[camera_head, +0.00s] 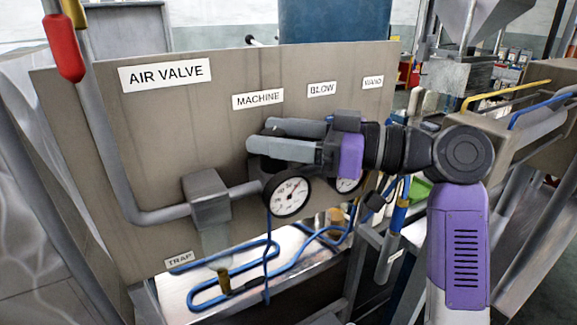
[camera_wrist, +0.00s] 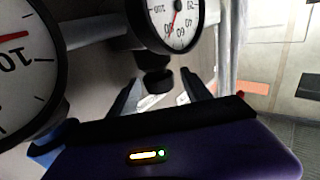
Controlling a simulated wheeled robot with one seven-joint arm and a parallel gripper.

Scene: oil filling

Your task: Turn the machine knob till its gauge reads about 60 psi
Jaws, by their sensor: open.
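The machine gauge (camera_head: 288,194), a white dial with a black rim, sits on the panel below the MACHINE label (camera_head: 258,99). It also shows upside down in the wrist view (camera_wrist: 181,19), partly cut off. Its red needle points down there, near digits resembling 60; I cannot read it exactly. The dark machine knob (camera_wrist: 155,82) shows beside this gauge, between and slightly beyond the fingers; in the head view the fingers largely hide it. My gripper (camera_head: 262,139) is open and reaches in from the right. Its fingers (camera_wrist: 160,95) stand either side of the knob; contact is unclear.
A second gauge (camera_head: 347,184) beside it is partly hidden by my gripper. A large gauge (camera_wrist: 22,65) is close at the left of the wrist view. A grey pipe (camera_head: 110,165) and trap (camera_head: 207,198) stand left. Blue hoses (camera_head: 235,270) lie below the panel.

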